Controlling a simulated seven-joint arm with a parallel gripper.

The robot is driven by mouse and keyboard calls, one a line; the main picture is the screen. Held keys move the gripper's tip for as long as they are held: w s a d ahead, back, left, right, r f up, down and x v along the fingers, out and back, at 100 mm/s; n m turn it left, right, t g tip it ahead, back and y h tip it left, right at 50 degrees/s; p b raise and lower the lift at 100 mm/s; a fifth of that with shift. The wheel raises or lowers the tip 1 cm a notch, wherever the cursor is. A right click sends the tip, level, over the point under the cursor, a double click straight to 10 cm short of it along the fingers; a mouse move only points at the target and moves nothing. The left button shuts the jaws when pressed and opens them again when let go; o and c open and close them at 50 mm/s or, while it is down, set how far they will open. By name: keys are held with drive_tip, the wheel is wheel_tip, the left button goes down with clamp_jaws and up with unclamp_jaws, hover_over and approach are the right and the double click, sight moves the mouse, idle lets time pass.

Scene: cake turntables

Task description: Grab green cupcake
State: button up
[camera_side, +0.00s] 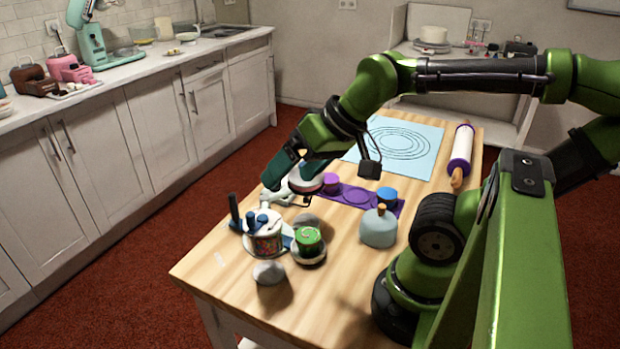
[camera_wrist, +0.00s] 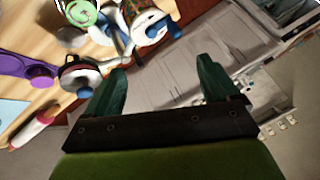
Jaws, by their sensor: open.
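The green cupcake (camera_side: 308,238) has a swirled green top and sits on a small white stand (camera_side: 309,258) near the front of the wooden table. Its swirled top also shows at the upper left edge of the wrist view (camera_wrist: 75,11), partly cut off. My gripper (camera_side: 277,177) is above the table, behind and to the left of the cupcake in the side view, and apart from it. In the wrist view its two dark green fingers (camera_wrist: 163,75) are spread, with nothing between them.
Left of the cupcake stands a decorated cake (camera_side: 266,239) with blue-knobbed parts. A grey dome (camera_side: 268,272) is in front, a blue-grey lidded pot (camera_side: 379,230) to the right. Behind are a purple tray (camera_side: 355,196), a light blue mat (camera_side: 410,128) and a rolling pin (camera_side: 461,150).

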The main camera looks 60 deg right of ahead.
drive_tip(key=n+g+h, duration=0.2)
drive_tip(key=g, duration=0.5)
hover_over(307, 234)
wheel_tip(307, 234, down, 4)
drive_tip(key=f, duration=1)
drive_tip(key=shift+a+f, duration=0.2)
drive_tip(key=shift+f, duration=0.1)
drive_tip(key=shift+d+f, duration=0.15)
drive_tip(key=shift+f, duration=2.85)
drive_tip(key=c, duration=1.2)
